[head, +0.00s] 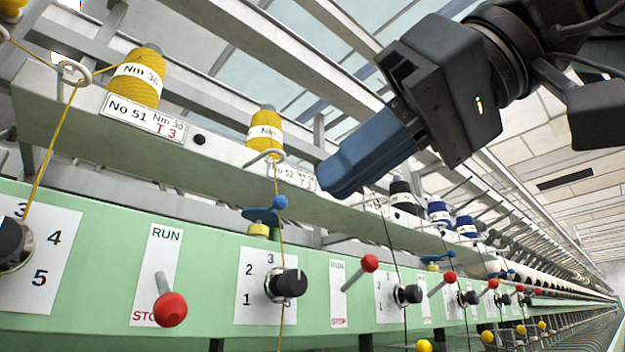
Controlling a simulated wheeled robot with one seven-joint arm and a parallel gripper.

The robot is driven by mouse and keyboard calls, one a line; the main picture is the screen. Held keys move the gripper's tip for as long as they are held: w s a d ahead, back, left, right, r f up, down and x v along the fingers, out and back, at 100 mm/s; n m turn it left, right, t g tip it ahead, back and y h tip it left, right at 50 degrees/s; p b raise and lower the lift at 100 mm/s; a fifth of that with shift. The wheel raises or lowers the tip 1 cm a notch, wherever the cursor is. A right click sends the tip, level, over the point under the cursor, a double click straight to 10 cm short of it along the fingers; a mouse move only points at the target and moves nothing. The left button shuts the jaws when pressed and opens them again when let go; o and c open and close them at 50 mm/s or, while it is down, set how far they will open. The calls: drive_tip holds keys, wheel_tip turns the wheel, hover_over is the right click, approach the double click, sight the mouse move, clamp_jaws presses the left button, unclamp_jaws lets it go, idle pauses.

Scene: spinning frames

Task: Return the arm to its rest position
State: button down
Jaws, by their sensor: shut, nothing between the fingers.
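My arm (510,50) enters from the upper right in the head view. My gripper (335,178) points down and to the left, with its blue fingers shut and nothing held. The fingertips appear in front of the rail that carries the labels, right of the second yellow cone (265,128). They hide part of a label there. I cannot tell how far the fingers are from the rail.
A green panel (210,275) runs along the spinning frame with red-knobbed levers (171,309) and black dials (290,283). A large yellow cone (140,78) stands at the upper left. Black and blue cones (438,213) stand farther right. Yarns hang down before the panel.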

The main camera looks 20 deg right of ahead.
drive_tip(key=shift+s+d+r, duration=0.15)
drive_tip(key=shift+s+d, duration=0.1)
drive_tip(key=shift+s, duration=0.15)
idle(0.4)
